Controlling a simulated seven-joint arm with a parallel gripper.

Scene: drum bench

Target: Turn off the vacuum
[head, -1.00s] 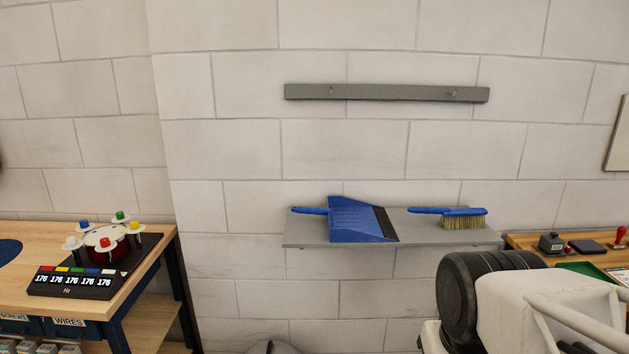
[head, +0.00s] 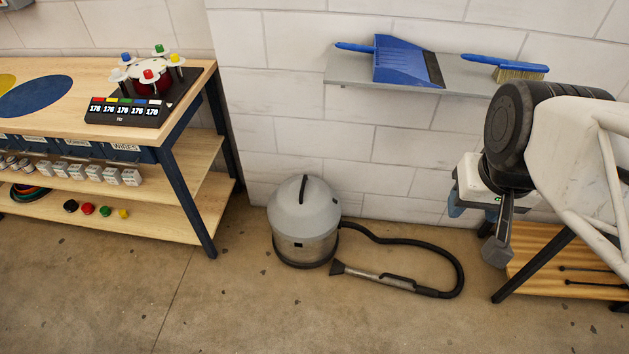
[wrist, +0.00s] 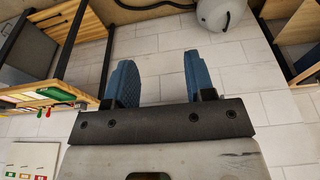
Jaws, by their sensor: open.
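The vacuum (head: 304,222) stands on the floor against the white wall, in the middle of the head view. It has a grey domed top, a black handle and a metallic lower body. Its black hose (head: 440,257) curves right to a nozzle lying on the floor. In the wrist view the vacuum's grey top (wrist: 219,13) shows at the upper edge. My gripper (wrist: 158,80) is open and empty, with two blue fingers apart. In the head view it is partly hidden by my arm, right of the vacuum and well apart from it. I cannot make out a switch.
A wooden bench (head: 62,118) with shelves stands at the left. A wall shelf (head: 347,70) holds a blue dustpan (head: 399,62) and a brush (head: 519,72). Another table (head: 545,262) stands at the right behind my arm. The floor before the vacuum is clear.

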